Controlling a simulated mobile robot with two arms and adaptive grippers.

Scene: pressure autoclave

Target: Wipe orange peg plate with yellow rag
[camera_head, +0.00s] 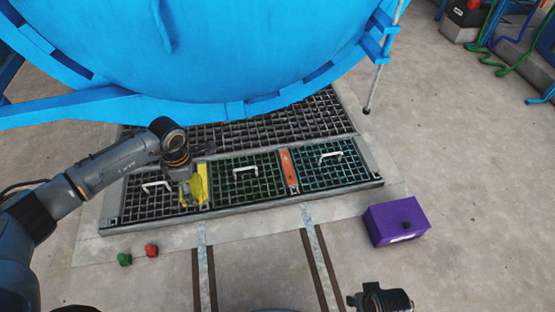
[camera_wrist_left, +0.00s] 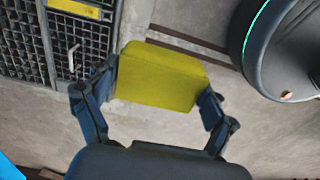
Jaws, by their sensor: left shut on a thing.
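The orange peg plate (camera_head: 289,168) is a narrow strip set between the middle and right floor grates.
The big blue vessel (camera_head: 220,50) hangs over the back grate. White handles (camera_head: 330,156) rise from the front grates. A purple box (camera_head: 396,222) stands at the right. Small red (camera_head: 151,250) and green (camera_head: 124,259) objects lie front left.

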